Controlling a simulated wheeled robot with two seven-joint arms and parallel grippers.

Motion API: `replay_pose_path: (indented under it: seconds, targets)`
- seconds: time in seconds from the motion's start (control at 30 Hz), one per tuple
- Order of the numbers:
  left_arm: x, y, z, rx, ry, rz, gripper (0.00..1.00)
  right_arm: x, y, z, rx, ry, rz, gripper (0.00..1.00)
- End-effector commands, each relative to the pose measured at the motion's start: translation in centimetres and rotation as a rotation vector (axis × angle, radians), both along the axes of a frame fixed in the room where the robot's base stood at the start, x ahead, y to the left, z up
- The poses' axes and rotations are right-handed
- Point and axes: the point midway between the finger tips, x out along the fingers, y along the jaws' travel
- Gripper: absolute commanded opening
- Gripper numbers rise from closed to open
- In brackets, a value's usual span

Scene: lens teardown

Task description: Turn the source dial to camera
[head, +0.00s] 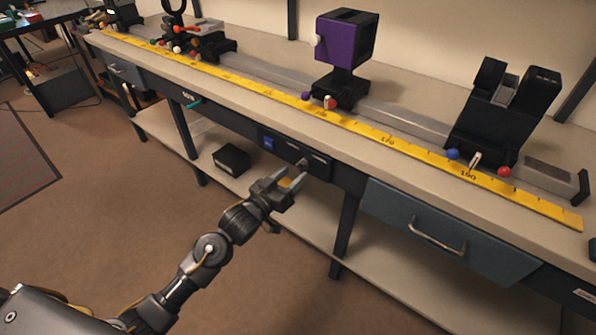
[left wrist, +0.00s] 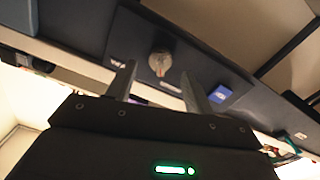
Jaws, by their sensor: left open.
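The source dial (head: 303,163) is a small knob on the dark control panel (head: 318,167) under the front edge of the bench. My left gripper (head: 292,178) is open and empty, just in front of and slightly below the dial. In the left wrist view its two fingers point at the panel, with the dial beyond and between their tips; they look apart from it. The dial's printed settings are too small to read. My right gripper is not in view.
A blue square label (head: 268,144) sits left of the dial on the panel. A grey drawer (head: 450,235) with a handle is to the right. Above, the bench carries a yellow ruler (head: 350,124), a purple box (head: 346,40) and black mounts. A black box (head: 231,159) lies on the lower shelf.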

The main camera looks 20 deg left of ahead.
Motion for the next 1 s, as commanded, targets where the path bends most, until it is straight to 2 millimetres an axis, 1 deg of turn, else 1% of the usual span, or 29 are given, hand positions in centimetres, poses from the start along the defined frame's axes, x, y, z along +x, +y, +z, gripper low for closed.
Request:
replay_pose_path:
  seconds: [0.03, 0.1, 0.23, 0.4, 0.6, 0.67, 0.93, 0.97, 1.0]
  targets:
    - [0.9, -0.3, 0.0, 0.001, -0.001, 0.000, 0.52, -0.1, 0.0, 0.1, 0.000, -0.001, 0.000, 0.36]
    - [1.8, -0.6, 0.0, 0.000, -0.001, 0.001, 0.52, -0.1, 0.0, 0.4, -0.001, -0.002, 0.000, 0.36]
    - [2.9, -1.1, 0.0, 0.000, 0.000, 0.001, 0.52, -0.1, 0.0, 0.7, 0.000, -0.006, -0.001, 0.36]
    - [3.3, -1.3, 0.0, 0.001, 0.001, 0.001, 0.52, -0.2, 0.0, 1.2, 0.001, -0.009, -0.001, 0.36]
    - [3.3, -1.3, 0.0, 0.001, 0.001, 0.001, 0.52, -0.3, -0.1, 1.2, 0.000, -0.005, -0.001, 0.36]
    - [3.3, -1.3, 0.0, 0.001, 0.000, 0.001, 0.46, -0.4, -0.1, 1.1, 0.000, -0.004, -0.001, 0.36]
    - [3.3, -1.3, 0.0, 0.001, 0.000, 0.001, 0.10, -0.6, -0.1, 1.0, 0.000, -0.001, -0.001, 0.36]
    - [3.3, -1.3, 0.0, 0.001, 0.000, 0.001, 0.07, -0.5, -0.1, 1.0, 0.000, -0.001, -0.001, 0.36]
    - [3.3, -1.3, 0.0, 0.001, 0.000, 0.001, 0.07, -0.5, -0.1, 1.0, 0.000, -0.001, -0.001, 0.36]
